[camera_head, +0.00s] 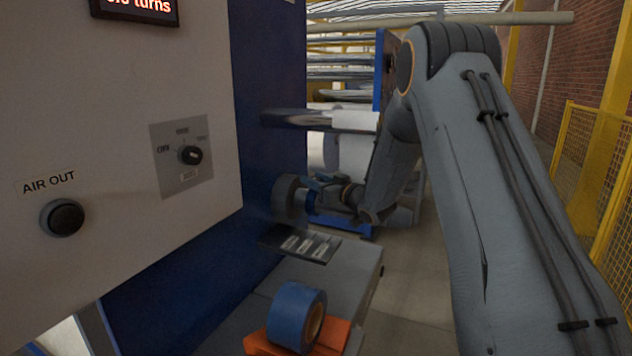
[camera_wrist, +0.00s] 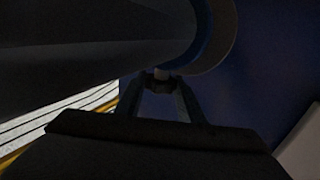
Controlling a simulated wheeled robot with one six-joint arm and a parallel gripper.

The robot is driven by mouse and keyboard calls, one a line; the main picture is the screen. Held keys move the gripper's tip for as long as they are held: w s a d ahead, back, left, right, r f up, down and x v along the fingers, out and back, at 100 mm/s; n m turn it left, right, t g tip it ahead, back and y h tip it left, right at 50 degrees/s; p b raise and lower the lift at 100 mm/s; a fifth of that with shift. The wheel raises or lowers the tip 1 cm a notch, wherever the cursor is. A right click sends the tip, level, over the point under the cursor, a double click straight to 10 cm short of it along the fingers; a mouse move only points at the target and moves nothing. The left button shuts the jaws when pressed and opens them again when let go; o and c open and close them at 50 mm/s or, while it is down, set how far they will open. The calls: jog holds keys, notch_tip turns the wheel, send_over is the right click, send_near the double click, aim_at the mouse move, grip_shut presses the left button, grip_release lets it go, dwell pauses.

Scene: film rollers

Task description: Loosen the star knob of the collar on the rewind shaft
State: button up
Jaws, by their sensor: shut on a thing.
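The rewind shaft (camera_wrist: 90,45) is a thick dark cylinder across the top left of the wrist view. A rounded collar (camera_wrist: 222,35) sits around its end, close to the blue machine wall. The knob's points cannot be made out. In the head view my gripper (camera_head: 328,186) is beside the grey round end piece (camera_head: 287,197) at the wall, and the knob is hidden there.
A panel at left carries a rotary switch (camera_head: 191,155), an AIR OUT button (camera_head: 63,217) and a display (camera_head: 137,9). A small dark labelled plate (camera_head: 300,243) is under my gripper. Yellow fencing stands right.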

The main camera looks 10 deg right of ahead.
jog(key=shift+r, duration=0.1)
jog(key=o, duration=1)
jog(key=shift+o, duration=0.2)
jog(key=b+v, duration=0.1)
jog(key=v, duration=0.7)
jog(key=shift+b, duration=0.4)
